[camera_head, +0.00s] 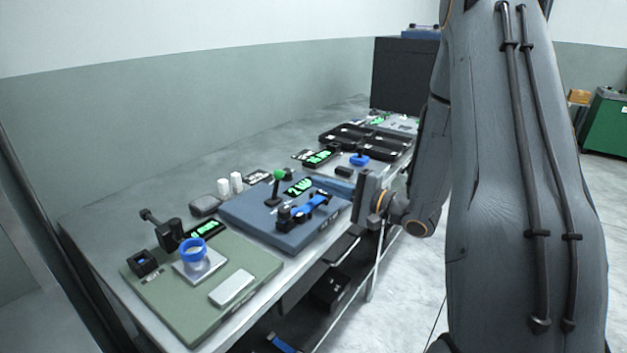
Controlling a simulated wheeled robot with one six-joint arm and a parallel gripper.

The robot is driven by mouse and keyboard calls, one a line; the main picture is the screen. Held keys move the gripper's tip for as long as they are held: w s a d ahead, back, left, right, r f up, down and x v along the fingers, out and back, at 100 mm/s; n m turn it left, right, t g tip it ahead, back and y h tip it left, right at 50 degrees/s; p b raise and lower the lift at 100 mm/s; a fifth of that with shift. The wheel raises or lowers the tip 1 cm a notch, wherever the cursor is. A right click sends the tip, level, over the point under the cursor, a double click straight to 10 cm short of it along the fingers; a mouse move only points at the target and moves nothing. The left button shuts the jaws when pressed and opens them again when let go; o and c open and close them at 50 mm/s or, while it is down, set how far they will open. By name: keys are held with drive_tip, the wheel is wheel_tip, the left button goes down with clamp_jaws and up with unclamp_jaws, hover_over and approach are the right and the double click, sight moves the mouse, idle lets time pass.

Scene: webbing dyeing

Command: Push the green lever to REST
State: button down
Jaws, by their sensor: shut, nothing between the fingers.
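The green lever (279,175) is a green ball knob on a dark stem. It stands up from the back left part of a blue base unit (241,216) on the bench, leaning slightly right. Any REST mark is too small to read. My gripper (360,200) is beside the right end of the blue unit, well to the right of the lever and apart from it. It is shut and empty; its fingers are hard to make out at this angle.
The blue unit also carries a green-lit display (298,187) and a blue strap part (313,205) on black fittings. A green board (165,305) with a blue-rimmed cup (196,256) is in front. Black trays (345,136) lie farther back. White cylinders (223,187) stand behind.

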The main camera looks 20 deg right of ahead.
sight(276, 185)
drive_tip(key=p+x, duration=0.1)
drive_tip(key=x, duration=0.7)
drive_tip(key=shift+w+a, duration=0.2)
drive_tip(key=shift+w, duration=0.05)
